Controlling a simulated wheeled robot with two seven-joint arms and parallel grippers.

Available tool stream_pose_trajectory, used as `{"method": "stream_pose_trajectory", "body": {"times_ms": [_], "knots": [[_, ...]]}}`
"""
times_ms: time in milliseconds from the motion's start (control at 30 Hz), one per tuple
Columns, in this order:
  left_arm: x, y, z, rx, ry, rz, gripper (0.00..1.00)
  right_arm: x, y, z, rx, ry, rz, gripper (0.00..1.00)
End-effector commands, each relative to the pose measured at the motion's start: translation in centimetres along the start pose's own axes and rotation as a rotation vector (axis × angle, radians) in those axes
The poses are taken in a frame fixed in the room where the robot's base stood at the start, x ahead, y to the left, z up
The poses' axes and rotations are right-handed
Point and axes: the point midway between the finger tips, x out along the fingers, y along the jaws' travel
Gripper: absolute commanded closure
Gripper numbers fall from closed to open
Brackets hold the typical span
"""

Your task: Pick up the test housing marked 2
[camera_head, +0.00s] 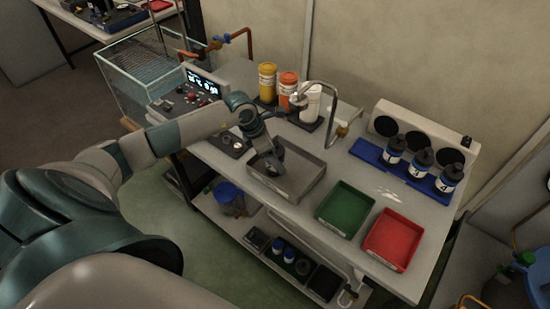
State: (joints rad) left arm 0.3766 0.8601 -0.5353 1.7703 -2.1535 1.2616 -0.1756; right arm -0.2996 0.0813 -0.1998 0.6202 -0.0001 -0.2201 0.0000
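Three dark test housings with white number labels stand upright in a row on a blue rack at the back right: a left one (394,149), a middle one (420,161) and a right one (449,178). The right label looks like a 4; the other numbers are too small to read surely. My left gripper (275,163) points down into the grey basin (308,184), well left of the rack. Something dark shows at its fingers, but whether they hold it is unclear. My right gripper is out of view.
A curved tap (333,105) stands behind the basin. A green tray (344,208) and a red tray (393,240) lie empty at the front right. Yellow, orange and white bottles (288,85) stand at the back. A control panel (190,93) and glass tank (150,75) are left.

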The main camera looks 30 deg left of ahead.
Motion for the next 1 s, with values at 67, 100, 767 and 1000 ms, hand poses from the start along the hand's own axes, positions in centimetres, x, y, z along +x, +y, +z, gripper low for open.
{"method": "stream_pose_trajectory", "body": {"times_ms": [67, 100, 767, 1000], "knots": [[0.0, 0.0, 0.0, 0.000, 0.000, 0.000, 0.31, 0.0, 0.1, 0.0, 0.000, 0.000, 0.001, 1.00], [0.0, 0.0, 0.0, 0.000, 0.000, 0.000, 0.31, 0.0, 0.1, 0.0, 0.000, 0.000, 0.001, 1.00], [-0.2, 0.1, 0.1, 0.001, -0.002, 0.001, 0.90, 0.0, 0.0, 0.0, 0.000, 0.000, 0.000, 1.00], [-1.3, 0.2, 0.7, 0.002, -0.004, 0.004, 0.90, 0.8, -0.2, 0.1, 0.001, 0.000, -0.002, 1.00]]}}
